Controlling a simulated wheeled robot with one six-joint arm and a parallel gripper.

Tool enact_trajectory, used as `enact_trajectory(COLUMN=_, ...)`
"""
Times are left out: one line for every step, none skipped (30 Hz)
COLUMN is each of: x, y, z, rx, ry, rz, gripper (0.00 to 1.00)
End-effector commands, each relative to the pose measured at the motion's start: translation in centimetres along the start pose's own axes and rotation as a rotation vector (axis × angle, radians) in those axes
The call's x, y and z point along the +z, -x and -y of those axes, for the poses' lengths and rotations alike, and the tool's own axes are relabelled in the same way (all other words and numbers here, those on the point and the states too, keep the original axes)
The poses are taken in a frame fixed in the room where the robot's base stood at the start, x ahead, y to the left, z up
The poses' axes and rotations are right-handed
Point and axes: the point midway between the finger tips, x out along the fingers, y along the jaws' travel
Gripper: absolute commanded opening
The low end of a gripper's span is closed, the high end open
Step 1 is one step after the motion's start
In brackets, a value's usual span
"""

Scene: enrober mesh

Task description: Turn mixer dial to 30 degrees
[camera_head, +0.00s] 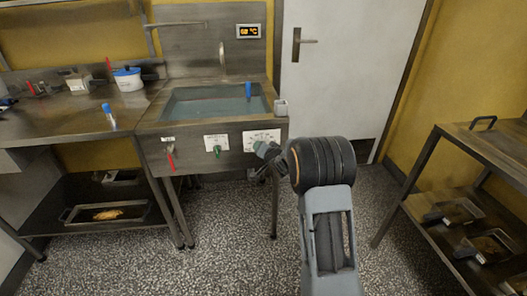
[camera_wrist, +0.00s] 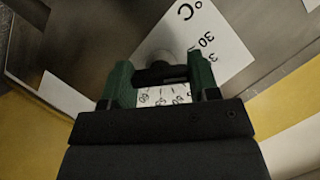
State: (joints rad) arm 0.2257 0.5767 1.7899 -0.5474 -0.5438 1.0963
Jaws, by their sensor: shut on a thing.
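The mixer dial (camera_wrist: 160,75) shows in the wrist view as a dark bar between the green fingertips of my gripper (camera_wrist: 161,82), with a rounded grey part just beyond it. My gripper is shut on it. A white scale plate (camera_wrist: 218,32) lies behind, with "°C", "30" and further numbers partly covered by my fingers. I cannot read the dial's exact angle. In the head view my gripper (camera_head: 263,152) is at the right end of the sink's front panel, against the scale plate (camera_head: 262,136). My gripper hides the dial there.
The sink (camera_head: 205,120) holds water and a blue-topped object (camera_head: 248,91). A red lever (camera_head: 170,160) and a green knob (camera_head: 217,151) sit further left on its panel. A rack (camera_head: 480,145) stands at right; floor between is clear.

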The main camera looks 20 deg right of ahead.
Motion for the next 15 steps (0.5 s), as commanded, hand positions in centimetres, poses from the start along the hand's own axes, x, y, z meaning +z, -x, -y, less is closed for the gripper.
enact_trajectory(x=0.19, y=-0.12, z=-0.09, rx=0.013, ry=0.037, rz=-0.002, gripper=0.32)
enact_trajectory(x=0.22, y=-0.13, z=-0.10, rx=0.023, ry=0.060, rz=-0.003, gripper=0.32)
enact_trajectory(x=0.25, y=-0.14, z=-0.11, rx=0.035, ry=0.091, rz=-0.003, gripper=0.32)
enact_trajectory(x=0.27, y=-0.15, z=-0.09, rx=0.043, ry=0.113, rz=-0.003, gripper=0.32)
enact_trajectory(x=0.31, y=-0.16, z=-0.13, rx=0.053, ry=0.134, rz=-0.003, gripper=0.32)
enact_trajectory(x=0.33, y=-0.18, z=-0.15, rx=0.064, ry=0.160, rz=-0.003, gripper=0.32)
enact_trajectory(x=0.34, y=-0.17, z=-0.16, rx=0.072, ry=0.180, rz=-0.003, gripper=0.32)
enact_trajectory(x=0.32, y=-0.17, z=-0.15, rx=0.079, ry=0.199, rz=-0.004, gripper=0.32)
enact_trajectory(x=0.33, y=-0.17, z=-0.18, rx=0.090, ry=0.221, rz=-0.004, gripper=0.32)
enact_trajectory(x=0.33, y=-0.18, z=-0.18, rx=0.096, ry=0.239, rz=-0.003, gripper=0.32)
enact_trajectory(x=0.32, y=-0.17, z=-0.18, rx=0.103, ry=0.255, rz=-0.003, gripper=0.32)
enact_trajectory(x=0.28, y=-0.16, z=-0.13, rx=0.110, ry=0.273, rz=-0.004, gripper=0.32)
enact_trajectory(x=0.28, y=-0.16, z=-0.12, rx=0.116, ry=0.287, rz=-0.004, gripper=0.32)
enact_trajectory(x=0.27, y=-0.16, z=-0.10, rx=0.121, ry=0.300, rz=-0.004, gripper=0.32)
enact_trajectory(x=0.26, y=-0.16, z=-0.09, rx=0.128, ry=0.314, rz=-0.003, gripper=0.32)
